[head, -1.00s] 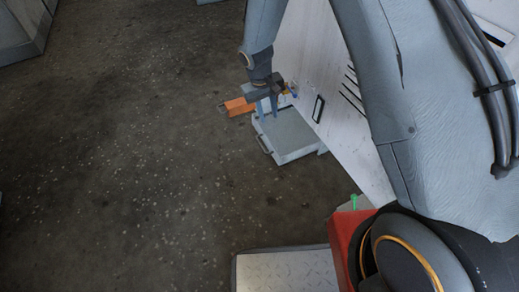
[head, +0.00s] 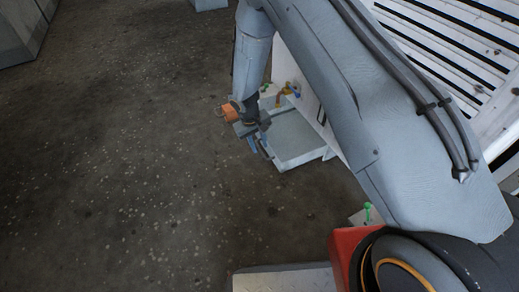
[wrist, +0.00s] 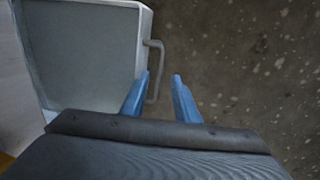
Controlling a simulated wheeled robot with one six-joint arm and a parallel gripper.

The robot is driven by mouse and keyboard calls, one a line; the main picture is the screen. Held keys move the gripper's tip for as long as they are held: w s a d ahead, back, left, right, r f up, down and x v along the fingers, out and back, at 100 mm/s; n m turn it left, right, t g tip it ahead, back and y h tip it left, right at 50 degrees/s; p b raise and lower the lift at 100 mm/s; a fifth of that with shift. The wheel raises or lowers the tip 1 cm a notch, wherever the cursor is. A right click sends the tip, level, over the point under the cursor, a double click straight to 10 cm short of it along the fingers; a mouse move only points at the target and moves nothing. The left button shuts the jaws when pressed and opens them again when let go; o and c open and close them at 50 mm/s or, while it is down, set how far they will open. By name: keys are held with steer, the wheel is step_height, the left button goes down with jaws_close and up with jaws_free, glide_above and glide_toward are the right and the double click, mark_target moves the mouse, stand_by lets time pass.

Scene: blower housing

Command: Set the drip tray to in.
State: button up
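The drip tray (head: 300,141) is a shallow grey tray that sticks out from the base of the white housing, pulled out. In the wrist view the tray (wrist: 82,45) fills the upper left, with its bar handle (wrist: 157,60) on the near wall. My gripper (head: 258,149) is low at the tray's outer edge. In the wrist view my gripper (wrist: 160,77) has its blue fingers apart, with the handle's lower end between them, nearer the left finger. I cannot tell whether a finger touches it. In the head view the gripper partly hides the handle.
The white slatted housing (head: 455,60) stands on the right behind my arm. An orange object (head: 231,111) and a yellow pipe fitting (head: 283,92) are close behind the gripper. A green-topped part (head: 368,212) is near my base. The speckled floor (head: 120,170) on the left is clear.

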step_height(320, 180, down, 2)
steer(key=shift+w+d+f+b, duration=0.1)
steer(key=shift+d+b, duration=0.05)
steer(key=shift+b, duration=0.15)
jaws_close()
